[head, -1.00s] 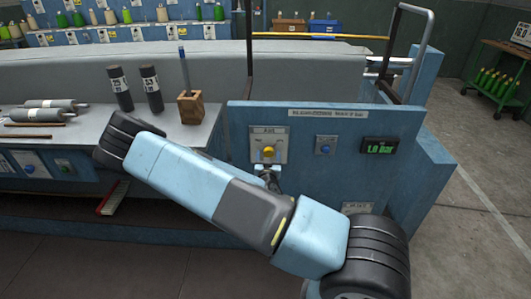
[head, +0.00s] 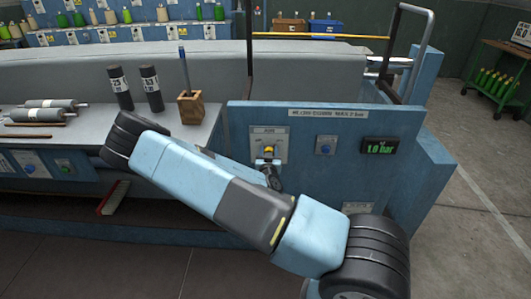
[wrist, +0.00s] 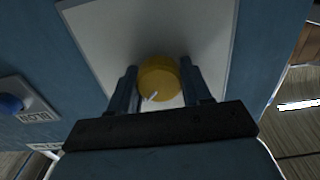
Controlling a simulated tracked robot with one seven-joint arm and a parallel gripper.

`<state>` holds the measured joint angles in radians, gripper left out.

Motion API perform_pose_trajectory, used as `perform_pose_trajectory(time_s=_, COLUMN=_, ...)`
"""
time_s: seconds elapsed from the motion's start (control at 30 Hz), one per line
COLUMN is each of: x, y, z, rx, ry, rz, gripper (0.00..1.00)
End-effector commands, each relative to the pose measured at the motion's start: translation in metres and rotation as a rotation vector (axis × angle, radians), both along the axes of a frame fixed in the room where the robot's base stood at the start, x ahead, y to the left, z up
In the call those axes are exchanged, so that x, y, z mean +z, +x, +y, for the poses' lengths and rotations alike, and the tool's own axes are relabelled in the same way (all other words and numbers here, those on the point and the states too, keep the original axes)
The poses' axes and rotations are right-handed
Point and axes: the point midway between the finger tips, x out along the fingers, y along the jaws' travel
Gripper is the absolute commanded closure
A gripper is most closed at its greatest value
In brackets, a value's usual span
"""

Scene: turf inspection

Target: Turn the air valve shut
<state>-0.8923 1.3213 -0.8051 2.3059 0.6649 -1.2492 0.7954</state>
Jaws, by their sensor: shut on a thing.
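The air valve is a yellow knob (head: 268,151) on a pale plate (head: 282,133) marked AIR, on the blue panel's front. In the wrist view the knob (wrist: 159,78) sits between my two dark fingers, with a short white mark on its lower edge. My gripper (wrist: 160,86) is shut on the knob, one finger on each side. In the head view my gripper (head: 268,160) reaches the knob from below, partly covering it. The plate looks tilted in the wrist view.
A blue button (head: 325,145) and a gauge (head: 380,146) with green digits reading about 1.0 bar are to the right. A wooden block (head: 191,107) with a blue-topped stick and two dark cylinders (head: 151,88) stand on the bench at left.

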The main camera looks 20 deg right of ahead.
Motion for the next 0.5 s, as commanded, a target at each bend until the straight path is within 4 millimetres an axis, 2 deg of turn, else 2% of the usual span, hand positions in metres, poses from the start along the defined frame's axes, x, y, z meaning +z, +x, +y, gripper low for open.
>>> perform_pose_trajectory(time_s=0.03, x=0.000, y=0.000, z=0.002, rx=0.003, ry=0.001, rz=-0.001, gripper=0.69)
perform_pose_trajectory(time_s=0.17, x=0.000, y=0.001, z=0.002, rx=0.004, ry=0.001, rz=-0.001, gripper=0.82)
perform_pose_trajectory(time_s=0.2, x=0.000, y=0.001, z=0.019, rx=0.011, ry=0.003, rz=-0.002, gripper=0.81)
perform_pose_trajectory(time_s=0.23, x=0.000, y=0.001, z=0.014, rx=0.010, ry=0.001, rz=-0.001, gripper=0.76)
perform_pose_trajectory(time_s=0.27, x=0.000, y=0.001, z=0.012, rx=0.010, ry=-0.001, rz=-0.002, gripper=0.77)
perform_pose_trajectory(time_s=0.3, x=0.000, y=0.001, z=0.011, rx=0.011, ry=-0.003, rz=-0.001, gripper=0.83)
perform_pose_trajectory(time_s=0.5, x=0.001, y=0.002, z=0.009, rx=0.016, ry=-0.046, rz=0.011, gripper=0.83)
